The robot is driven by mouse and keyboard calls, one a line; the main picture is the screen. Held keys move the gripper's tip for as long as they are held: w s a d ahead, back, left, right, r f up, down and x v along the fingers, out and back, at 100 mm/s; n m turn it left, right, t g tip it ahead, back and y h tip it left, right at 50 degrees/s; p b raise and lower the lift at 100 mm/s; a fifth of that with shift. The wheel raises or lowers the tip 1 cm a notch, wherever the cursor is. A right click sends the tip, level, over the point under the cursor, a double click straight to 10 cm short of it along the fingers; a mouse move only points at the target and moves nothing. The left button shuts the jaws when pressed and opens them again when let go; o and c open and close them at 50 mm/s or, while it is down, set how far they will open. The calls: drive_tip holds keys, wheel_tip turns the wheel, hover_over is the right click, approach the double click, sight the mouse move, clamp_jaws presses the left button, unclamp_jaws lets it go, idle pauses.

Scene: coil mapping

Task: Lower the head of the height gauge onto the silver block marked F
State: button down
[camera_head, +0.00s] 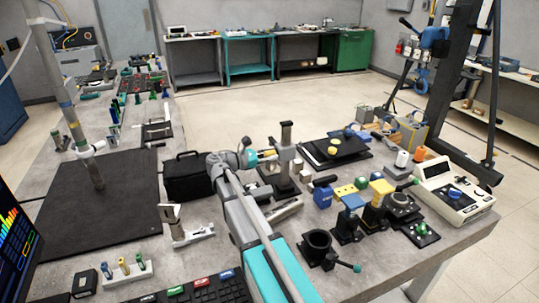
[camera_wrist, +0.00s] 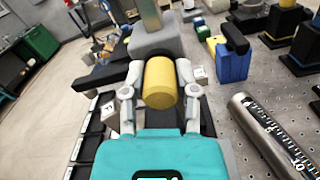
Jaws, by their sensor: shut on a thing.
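The height gauge stands near the middle of the table, with a dark-topped column (camera_head: 287,131) and a grey head (camera_head: 285,153). In the wrist view the grey head (camera_wrist: 152,40) carries a yellow cylindrical knob (camera_wrist: 160,80). My gripper (camera_head: 262,155) is shut on this knob, with one finger on each side in the wrist view (camera_wrist: 158,88). Small silver blocks lie near the gauge: one (camera_wrist: 199,76) right of the knob and one (camera_wrist: 109,113) to its left. Their marks are too small to read surely, so I cannot tell which is F. The head is above the table.
A black bag (camera_head: 187,178) stands left of the gauge. Black plates with a yellow knob (camera_head: 333,150) lie behind right. Blue and yellow fixtures (camera_head: 352,201) crowd the right side. A graduated metal cylinder (camera_wrist: 268,135) lies at right in the wrist view. A black mat (camera_head: 95,215) lies at left.

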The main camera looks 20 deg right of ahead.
wheel_tip(320, 180, down, 4)
drive_tip(key=b, duration=0.4)
idle(0.5)
drive_tip(key=shift+c, duration=1.9)
unclamp_jaws()
drive_tip(key=shift+a, duration=0.1)
drive_tip(key=a, duration=0.7)
drive_tip(key=shift+a, duration=0.15)
drive_tip(key=shift+r, duration=0.15)
